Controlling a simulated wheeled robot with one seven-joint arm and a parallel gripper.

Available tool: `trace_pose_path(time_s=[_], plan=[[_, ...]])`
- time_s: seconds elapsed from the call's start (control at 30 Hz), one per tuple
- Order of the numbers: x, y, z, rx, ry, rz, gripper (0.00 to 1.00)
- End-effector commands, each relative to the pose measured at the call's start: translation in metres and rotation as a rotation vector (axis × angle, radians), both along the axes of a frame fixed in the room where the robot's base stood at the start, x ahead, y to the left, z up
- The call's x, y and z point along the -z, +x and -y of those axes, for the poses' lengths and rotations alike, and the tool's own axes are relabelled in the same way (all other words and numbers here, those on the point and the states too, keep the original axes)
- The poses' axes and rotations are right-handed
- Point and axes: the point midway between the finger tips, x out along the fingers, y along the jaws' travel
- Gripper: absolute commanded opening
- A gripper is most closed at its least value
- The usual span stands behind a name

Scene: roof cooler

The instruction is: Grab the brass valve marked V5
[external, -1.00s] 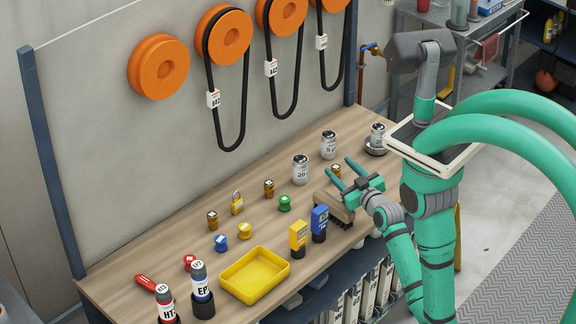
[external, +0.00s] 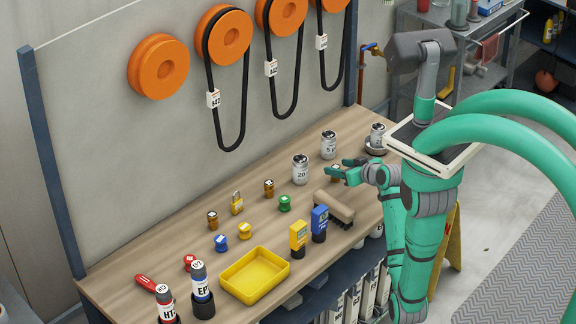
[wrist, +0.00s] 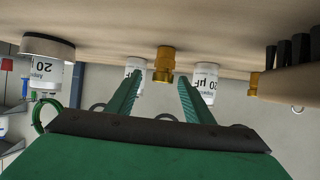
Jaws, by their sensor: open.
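A small brass valve (wrist: 164,62) is between my gripper's (wrist: 160,80) two fingers in the wrist view, which appears upside down. The fingers are open with gaps on both sides, and the valve is near or just beyond their tips. In the external view my gripper (external: 341,168) is low over the bench's right part, with the brass valve (external: 335,167) partly hidden at its fingertips. Two other brass valves, one at the middle (external: 269,188) and one further left (external: 212,220), stand on the bench. I cannot read any valve's marking.
A wooden brush (external: 334,207) lies in front of my gripper. Blue (external: 319,222) and yellow (external: 298,238) devices stand near the front edge.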

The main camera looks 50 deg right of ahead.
Motion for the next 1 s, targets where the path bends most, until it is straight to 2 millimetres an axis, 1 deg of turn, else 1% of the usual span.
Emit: trace_pose_path(time_s=[0.23, 0.4, 0.5, 0.63, 0.83, 0.87, 0.9, 0.97, 1.0], plan=[[0.009, 0.014, 0.002, 0.0, 0.0, -0.001, 0.47], [0.023, 0.035, 0.002, 0.0, -0.001, 0.0, 0.47], [0.027, 0.045, 0.005, 0.0, -0.001, 0.0, 0.47], [0.03, 0.051, 0.006, 0.001, -0.002, 0.001, 0.47], [0.03, 0.051, 0.006, 0.0, -0.002, 0.001, 0.47], [0.03, 0.051, 0.006, 0.0, -0.002, 0.001, 0.42], [0.03, 0.051, 0.006, 0.0, -0.002, 0.001, 0.33], [0.03, 0.051, 0.006, 0.0, -0.002, 0.001, 0.18], [0.03, 0.051, 0.006, 0.0, -0.002, 0.001, 0.09]])
